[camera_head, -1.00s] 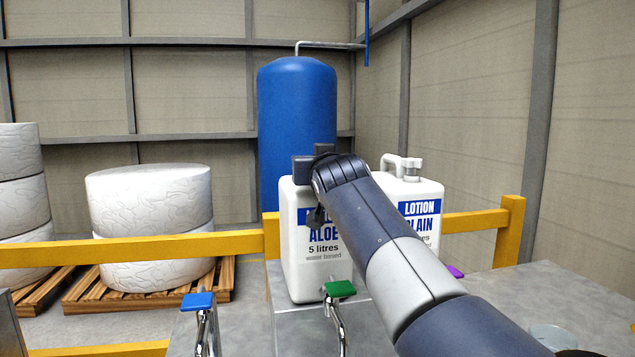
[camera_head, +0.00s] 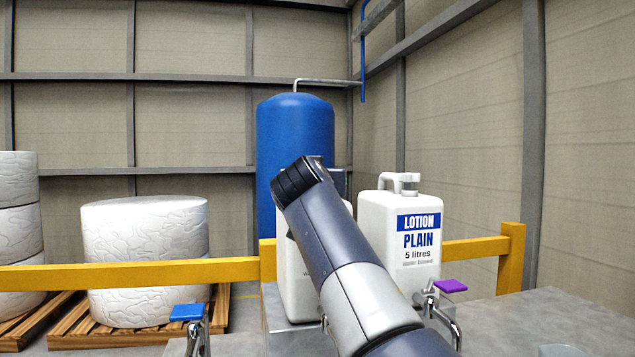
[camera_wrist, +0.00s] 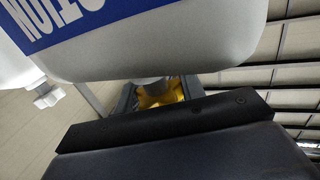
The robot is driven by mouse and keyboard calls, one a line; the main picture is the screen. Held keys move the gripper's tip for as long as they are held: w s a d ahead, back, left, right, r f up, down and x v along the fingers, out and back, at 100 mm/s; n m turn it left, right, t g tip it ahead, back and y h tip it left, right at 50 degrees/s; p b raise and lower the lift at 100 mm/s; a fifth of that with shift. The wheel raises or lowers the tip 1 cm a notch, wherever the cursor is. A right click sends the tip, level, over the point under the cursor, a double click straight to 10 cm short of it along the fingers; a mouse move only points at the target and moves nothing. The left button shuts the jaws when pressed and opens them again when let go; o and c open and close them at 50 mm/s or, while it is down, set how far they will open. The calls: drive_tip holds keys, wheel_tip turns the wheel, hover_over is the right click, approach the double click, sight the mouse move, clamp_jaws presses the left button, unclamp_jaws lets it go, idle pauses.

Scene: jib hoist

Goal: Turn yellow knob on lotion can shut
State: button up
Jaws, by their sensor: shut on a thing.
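In the wrist view, a yellow knob (camera_wrist: 160,94) sits beside the pale underside of a white can (camera_wrist: 170,45) with a blue label. Only the letters "TION" show on that label. My gripper (camera_wrist: 158,97) is shut on the knob, with dark fingers on both sides of it. In the head view, my arm and wrist cover most of the white can (camera_head: 291,275) on the left. My gripper and the yellow knob are hidden there. The knob's turn angle cannot be told.
A second white can (camera_head: 378,225), labelled "LOTION PLAIN", stands to the right of my arm.

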drive_tip(key=o, duration=1)
drive_tip(key=shift+s+r, duration=0.1)
drive_tip(key=s, duration=0.3)
drive_tip(key=s+a+b, duration=0.1)
drive_tip(key=s, duration=0.3)
drive_tip(key=s+b, duration=0.1)
drive_tip(key=s, duration=0.2)
drive_tip(key=shift+s+a, duration=0.25)
drive_tip(key=shift+s, duration=0.15)
drive_tip(key=shift+w, duration=0.15)
